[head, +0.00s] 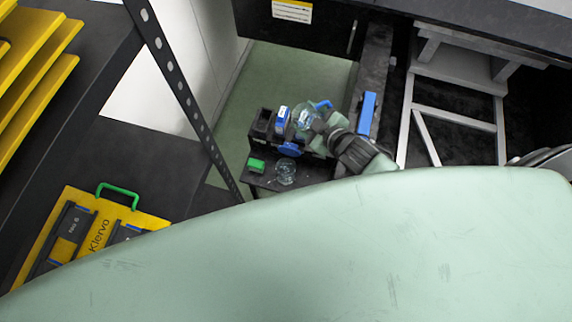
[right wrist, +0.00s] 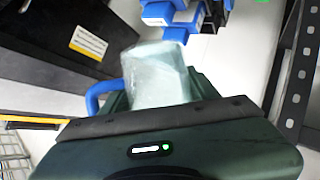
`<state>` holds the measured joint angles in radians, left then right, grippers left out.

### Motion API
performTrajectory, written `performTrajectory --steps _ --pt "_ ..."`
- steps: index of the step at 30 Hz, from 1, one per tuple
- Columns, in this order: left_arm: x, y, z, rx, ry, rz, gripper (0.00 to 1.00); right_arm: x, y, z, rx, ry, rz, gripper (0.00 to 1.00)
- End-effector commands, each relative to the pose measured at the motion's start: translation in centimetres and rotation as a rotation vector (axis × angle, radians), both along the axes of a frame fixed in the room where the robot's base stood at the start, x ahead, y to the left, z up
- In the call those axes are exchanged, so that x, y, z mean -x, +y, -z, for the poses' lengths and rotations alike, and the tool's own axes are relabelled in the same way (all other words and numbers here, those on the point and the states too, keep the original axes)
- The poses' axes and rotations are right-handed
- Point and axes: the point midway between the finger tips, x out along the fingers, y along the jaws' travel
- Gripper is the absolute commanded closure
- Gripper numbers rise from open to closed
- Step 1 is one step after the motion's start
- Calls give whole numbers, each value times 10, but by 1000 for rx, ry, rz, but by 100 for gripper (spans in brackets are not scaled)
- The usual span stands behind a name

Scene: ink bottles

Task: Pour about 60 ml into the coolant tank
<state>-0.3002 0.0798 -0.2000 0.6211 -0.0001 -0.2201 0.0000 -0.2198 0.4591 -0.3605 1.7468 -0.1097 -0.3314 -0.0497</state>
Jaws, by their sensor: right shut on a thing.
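My right gripper (head: 322,125) reaches in over a small black stand and is shut on a clear jug (head: 303,119) with a blue handle. In the right wrist view the clear jug (right wrist: 156,78) stands out beyond the dark gripper body, its blue handle at the left. I cannot tell how far it is tilted or how much liquid it holds. A blue-and-black unit (head: 290,148) sits close under and beside the jug. I cannot tell for sure which part is the coolant tank. My left gripper is out of view.
A clear round vessel (head: 286,172) and a small green block (head: 256,166) are on the black stand's front part. A perforated dark post (head: 180,95) rises to the left. A yellow Klervo case (head: 97,232) lies at lower left. A grey metal frame (head: 455,110) is at right.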

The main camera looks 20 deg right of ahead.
Motion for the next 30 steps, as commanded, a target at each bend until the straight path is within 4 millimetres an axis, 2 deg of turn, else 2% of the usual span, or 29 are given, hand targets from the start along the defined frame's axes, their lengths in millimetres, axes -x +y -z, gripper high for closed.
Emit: performTrajectory --steps 2,15,21,30 --pt "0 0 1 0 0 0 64 -1 -4 -9 -60 12 -5 87" --pt "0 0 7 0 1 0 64 -3 -16 -22 -443 91 -12 87" --pt "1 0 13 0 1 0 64 -3 -16 -25 -522 107 -12 87" --pt "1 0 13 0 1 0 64 -3 -16 -27 -537 110 -12 87"
